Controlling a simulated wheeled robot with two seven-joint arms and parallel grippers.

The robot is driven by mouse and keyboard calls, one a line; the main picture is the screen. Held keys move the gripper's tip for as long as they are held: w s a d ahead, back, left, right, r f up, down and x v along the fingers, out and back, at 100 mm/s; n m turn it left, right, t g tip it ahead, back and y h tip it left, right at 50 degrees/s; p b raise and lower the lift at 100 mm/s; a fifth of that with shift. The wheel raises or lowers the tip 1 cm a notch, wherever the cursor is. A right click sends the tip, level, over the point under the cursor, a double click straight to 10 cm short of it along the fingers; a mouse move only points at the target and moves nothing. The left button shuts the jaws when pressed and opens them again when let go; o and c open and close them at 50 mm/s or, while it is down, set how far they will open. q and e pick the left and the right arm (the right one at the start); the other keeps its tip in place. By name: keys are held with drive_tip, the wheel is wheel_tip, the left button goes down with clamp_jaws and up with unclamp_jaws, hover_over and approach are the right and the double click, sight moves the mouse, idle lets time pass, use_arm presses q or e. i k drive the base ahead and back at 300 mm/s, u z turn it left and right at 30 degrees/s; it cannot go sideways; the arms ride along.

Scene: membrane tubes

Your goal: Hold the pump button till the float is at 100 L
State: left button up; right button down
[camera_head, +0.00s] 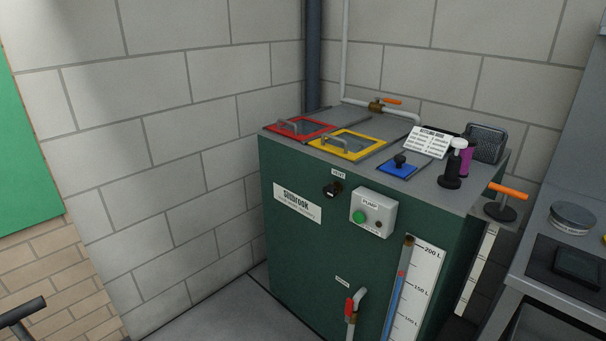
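The green pump button (358,216) is on a pale grey box (373,211) labelled PUMP, on the front of the dark green tank (290,250). A small dark round part sits beside the button. The level gauge tube (394,300) stands right of the box, with blue liquid inside. A small red float (402,273) sits at the top of the blue, between the 150 L and 200 L marks and nearer 150 L. The 100 L mark on the white scale (425,268) is near the bottom edge of the view. Neither gripper is in view.
Red (301,125) and yellow (347,145) framed hatches, a blue plate with black knob (398,166), bottles (453,163) and a card (428,142) are on the tank top. A red-handled valve (350,306) projects below the pump box. A dark bar shows lower left.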

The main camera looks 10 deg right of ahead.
sight(358, 217)
drive_tip(key=u, duration=2.15)
drive_tip(key=k, duration=2.05)
drive_tip(key=z, duration=2.1)
